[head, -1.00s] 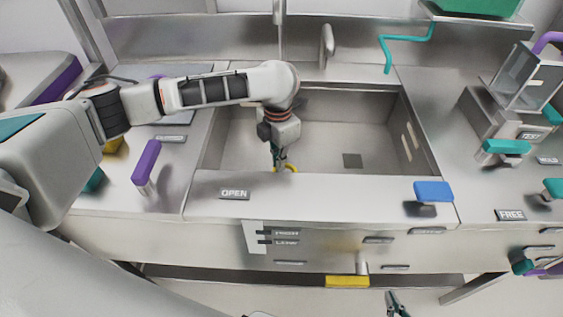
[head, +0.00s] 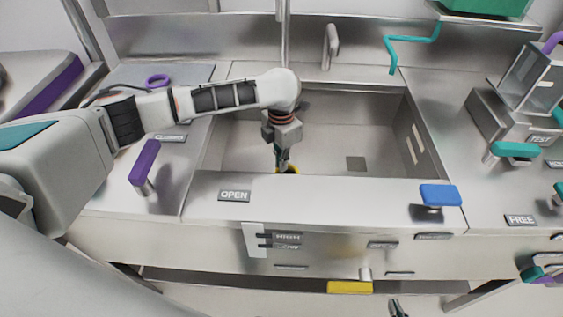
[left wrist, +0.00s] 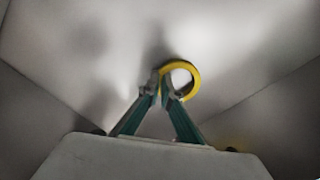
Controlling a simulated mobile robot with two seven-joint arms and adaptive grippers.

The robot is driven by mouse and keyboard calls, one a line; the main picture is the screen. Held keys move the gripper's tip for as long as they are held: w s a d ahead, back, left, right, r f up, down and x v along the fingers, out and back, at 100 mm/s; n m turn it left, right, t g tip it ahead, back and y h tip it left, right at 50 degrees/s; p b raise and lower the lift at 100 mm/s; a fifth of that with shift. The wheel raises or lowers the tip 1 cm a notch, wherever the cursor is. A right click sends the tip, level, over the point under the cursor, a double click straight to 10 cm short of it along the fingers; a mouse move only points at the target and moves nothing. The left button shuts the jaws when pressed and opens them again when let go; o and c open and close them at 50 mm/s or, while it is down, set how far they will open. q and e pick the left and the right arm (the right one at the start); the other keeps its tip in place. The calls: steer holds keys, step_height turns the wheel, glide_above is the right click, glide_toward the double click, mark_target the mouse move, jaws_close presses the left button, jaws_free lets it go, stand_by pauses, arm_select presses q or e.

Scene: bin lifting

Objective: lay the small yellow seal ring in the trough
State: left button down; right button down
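The small yellow seal ring (head: 288,170) is at my left gripper's fingertips, inside the sunken trough (head: 325,135). The left wrist view shows the ring (left wrist: 194,82) upright between the closed-in fingertips of my left gripper (left wrist: 167,92), most of it standing out to the right. In the head view my left gripper (head: 283,160) points down behind the trough's front wall, which partly hides the ring. I cannot tell whether the ring touches the trough floor. Only the tip of my right gripper (head: 398,308) shows at the bottom edge, and its opening is unclear.
A purple handle (head: 145,162) stands left of the trough and a blue handle (head: 439,195) at its front right. A purple ring (head: 158,80) lies on the back left counter. A drain square (head: 356,163) marks the clear trough floor on the right.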

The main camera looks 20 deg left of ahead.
arm_select(q)
steer(key=shift+f, duration=0.2)
steer(key=c, duration=2.3)
jaws_free()
steer(key=shift+r, duration=0.1)
step_height(320, 180, up, 7)
steer(key=shift+f+p, duration=0.1)
steer(key=shift+p, duration=0.65)
steer(key=shift+r, duration=0.5)
